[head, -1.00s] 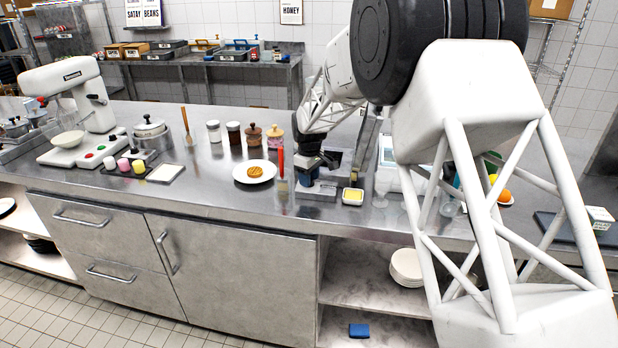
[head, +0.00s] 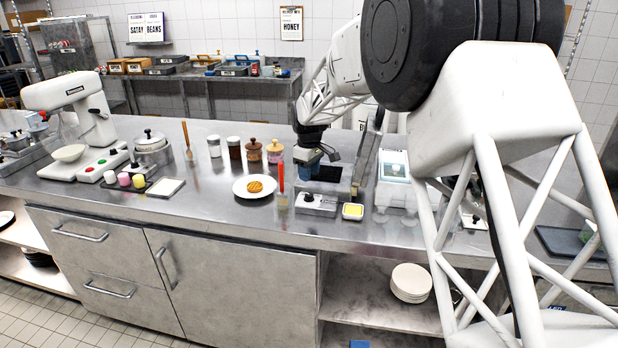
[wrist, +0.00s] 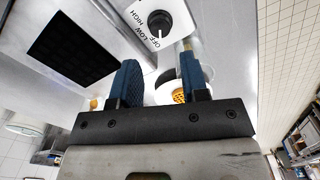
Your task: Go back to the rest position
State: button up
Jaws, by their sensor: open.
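My gripper (head: 306,168) hangs above the steel counter, in front of the burner unit, with its blue fingers pointing down. In the wrist view the two blue fingers of my gripper (wrist: 158,82) stand apart with nothing held between them. Beyond the fingers is a white panel with a black knob (wrist: 159,22) marked OFF, LOW and HIGH. A dark square plate (wrist: 72,50) lies to its left. A white plate (head: 241,188) with a round golden food piece (head: 255,187) is left of my gripper, apart from it.
A red-handled tool (head: 281,177) stands upright just left of my gripper. Jars (head: 254,150) stand behind the plate. A small yellow-filled dish (head: 352,211) and a white scale (head: 394,166) are to the right. A mixer (head: 85,115) stands far left.

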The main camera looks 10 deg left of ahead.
dwell(0.3)
jog(key=s+d+r+m, duration=0.2)
jog(key=s+d+r, duration=0.3)
jog(key=s+d, duration=0.25)
jog(key=s+d+r+m+t, duration=0.1)
jog(key=s+d+r+m, duration=0.1)
jog(key=s+d+r, duration=0.4)
jog(key=s+d+r+m, duration=0.3)
jog(key=s+d, duration=0.5)
jog(key=d, duration=0.2)
jog(key=s+d+f+m, duration=0.1)
jog(key=s+d, duration=0.3)
jog(key=s, duration=0.6)
jog(key=s+d+f+m+t, duration=0.1)
jog(key=s+d+m, duration=0.2)
jog(key=s, duration=0.7)
jog(key=s+d+f+m, duration=0.2)
jog(key=s+d, duration=0.4)
jog(key=s, duration=0.4)
jog(key=shift+s+d+m+t, duration=0.2)
jog(key=shift+s+m+t, duration=0.1)
jog(key=shift+s+m, duration=0.1)
